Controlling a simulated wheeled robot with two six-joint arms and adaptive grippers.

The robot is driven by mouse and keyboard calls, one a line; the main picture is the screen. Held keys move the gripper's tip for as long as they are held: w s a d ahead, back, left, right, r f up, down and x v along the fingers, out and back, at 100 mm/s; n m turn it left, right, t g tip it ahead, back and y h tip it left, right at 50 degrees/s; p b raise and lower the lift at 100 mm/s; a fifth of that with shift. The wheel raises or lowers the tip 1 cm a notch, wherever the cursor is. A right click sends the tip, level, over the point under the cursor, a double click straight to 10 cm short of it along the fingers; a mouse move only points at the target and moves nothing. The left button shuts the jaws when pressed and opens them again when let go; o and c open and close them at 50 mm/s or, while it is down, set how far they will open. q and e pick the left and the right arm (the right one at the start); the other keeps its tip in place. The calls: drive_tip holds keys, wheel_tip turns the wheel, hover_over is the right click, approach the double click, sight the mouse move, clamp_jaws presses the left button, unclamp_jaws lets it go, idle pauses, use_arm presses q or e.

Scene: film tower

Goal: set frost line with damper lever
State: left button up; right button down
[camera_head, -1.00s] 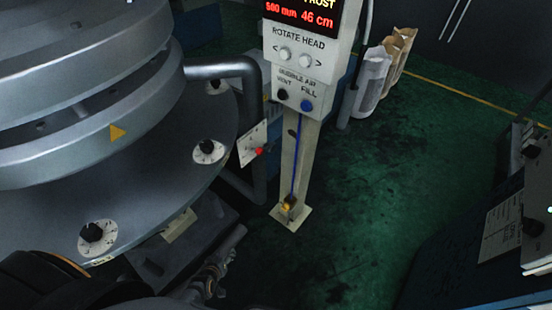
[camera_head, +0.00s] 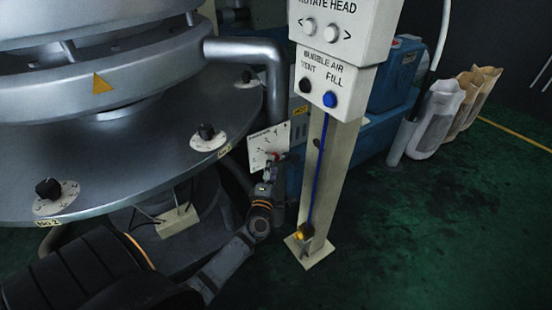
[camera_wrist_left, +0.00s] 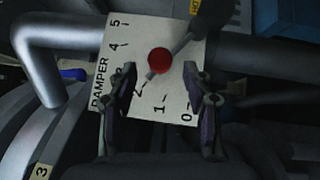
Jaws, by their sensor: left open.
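The damper plate (camera_head: 262,138) is a white dial card beside the post; in the left wrist view it is marked DAMPER with numbers 0 to 5 (camera_wrist_left: 120,40). The damper lever is a grey rod with a red knob (camera_wrist_left: 160,60), its end pointing close to the 2. The knob also shows small in the head view (camera_head: 275,156). My left gripper (camera_head: 267,176) is open just below the plate. In the left wrist view its fingers (camera_wrist_left: 161,74) stand either side of the knob, with gaps visible. My right gripper is out of view.
A pale control post (camera_head: 312,190) with VENT and FILL buttons (camera_head: 318,98) stands close right of the gripper. A grey pipe (camera_head: 272,75) and the round machine with dials (camera_head: 205,142) are at left. Paper sacks (camera_head: 440,115) stand behind; green floor at right is clear.

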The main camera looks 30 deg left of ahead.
sight(284, 158)
use_arm(q)
drive_tip(key=x, duration=0.5)
drive_tip(key=shift+r, duration=0.1)
clamp_jaws()
